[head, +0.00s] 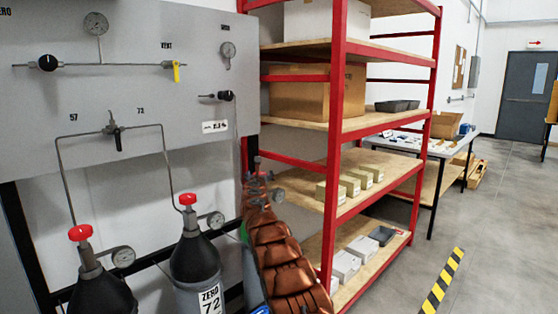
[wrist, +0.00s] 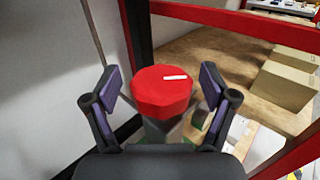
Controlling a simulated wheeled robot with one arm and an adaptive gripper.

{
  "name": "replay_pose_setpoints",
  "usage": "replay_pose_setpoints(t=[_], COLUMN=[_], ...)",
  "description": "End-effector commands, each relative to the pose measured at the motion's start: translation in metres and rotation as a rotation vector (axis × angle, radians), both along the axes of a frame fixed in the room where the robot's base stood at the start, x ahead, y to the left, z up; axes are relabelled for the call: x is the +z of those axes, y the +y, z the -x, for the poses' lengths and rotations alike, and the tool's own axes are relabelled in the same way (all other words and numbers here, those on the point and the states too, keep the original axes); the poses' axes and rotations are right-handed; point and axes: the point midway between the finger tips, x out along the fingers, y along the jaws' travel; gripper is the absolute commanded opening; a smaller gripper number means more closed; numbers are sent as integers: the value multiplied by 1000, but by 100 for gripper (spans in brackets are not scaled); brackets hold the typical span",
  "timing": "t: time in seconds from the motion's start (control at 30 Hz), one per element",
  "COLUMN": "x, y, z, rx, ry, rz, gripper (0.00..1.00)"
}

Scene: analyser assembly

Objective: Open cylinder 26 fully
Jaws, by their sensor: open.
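In the wrist view a red valve knob (wrist: 160,98) with a short white mark on its top sits between the two fingers of my gripper (wrist: 162,84). The fingers are open, one on each side of the knob, and a gap shows beside it. The grey valve body under the knob is partly hidden by the gripper. No number 26 is readable in either view. In the head view my copper-coloured arm covers the area right of cylinder 72 (head: 195,262), hiding the cylinder there.
Cylinder 72 and another dark-topped cylinder (head: 100,294) with red knobs and gauges stand at left. The grey panel (head: 200,60) with pipes and gauges is behind them. A red-framed shelf (head: 337,130) with boxes stands close on the right. Open floor (head: 490,230) lies farther right.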

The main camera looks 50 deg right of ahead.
Motion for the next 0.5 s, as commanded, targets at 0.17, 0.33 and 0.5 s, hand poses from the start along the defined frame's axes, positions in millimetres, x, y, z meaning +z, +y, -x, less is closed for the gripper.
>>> replay_pose_setpoints(t=[0.17, 0.33, 0.5], x=[0, 2, -2], y=[-1, -1, 0], z=[0, 0, -1], rx=[-81, -131, -161], ry=[2, -1, 3], rz=[-6, -4, -5], gripper=[84, 84, 84])
